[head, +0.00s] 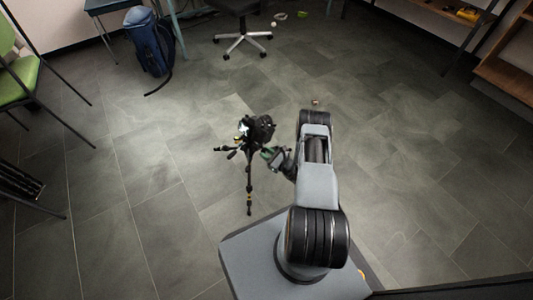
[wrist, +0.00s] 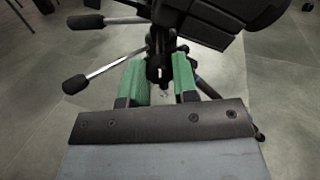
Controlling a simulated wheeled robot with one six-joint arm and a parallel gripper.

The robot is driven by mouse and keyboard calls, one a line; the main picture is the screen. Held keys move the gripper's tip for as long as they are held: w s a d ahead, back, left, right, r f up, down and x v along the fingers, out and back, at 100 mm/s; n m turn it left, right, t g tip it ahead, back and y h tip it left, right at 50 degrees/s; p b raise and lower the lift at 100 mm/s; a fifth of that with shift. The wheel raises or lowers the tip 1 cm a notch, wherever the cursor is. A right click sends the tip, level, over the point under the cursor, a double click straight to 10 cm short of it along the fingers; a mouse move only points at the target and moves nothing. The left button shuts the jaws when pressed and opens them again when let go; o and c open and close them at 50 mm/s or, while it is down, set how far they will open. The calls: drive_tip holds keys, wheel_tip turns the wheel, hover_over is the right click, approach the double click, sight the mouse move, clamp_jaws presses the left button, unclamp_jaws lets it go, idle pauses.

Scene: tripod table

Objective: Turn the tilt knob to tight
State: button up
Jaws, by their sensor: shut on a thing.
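A black tripod (head: 249,185) with a camera (head: 258,129) on its head stands on the floor left of my arm. My gripper (head: 270,155) reaches the tripod head from the right. In the wrist view, my gripper's green fingers (wrist: 160,82) are shut on a small dark part, the tilt knob (wrist: 158,68), below the camera body (wrist: 210,22). The knob's marking and how far it is turned cannot be made out. Two handles with black grips, an upper one (wrist: 86,21) and a lower one (wrist: 75,84), stick out to the left.
A blue backpack (head: 149,42) stands at the upper left beside a desk. An office chair (head: 241,38) is at the back, a green chair (head: 17,75) at the left. Wooden shelves (head: 507,72) are at the upper right. The tiled floor around the tripod is mostly clear.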

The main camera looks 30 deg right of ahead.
drive_tip(key=shift+d+m+b, duration=0.1)
drive_tip(key=shift+m+b, duration=1.5)
drive_tip(key=shift+m, duration=7.3)
drive_tip(key=o, duration=0.7)
drive_tip(key=shift+c, duration=0.2)
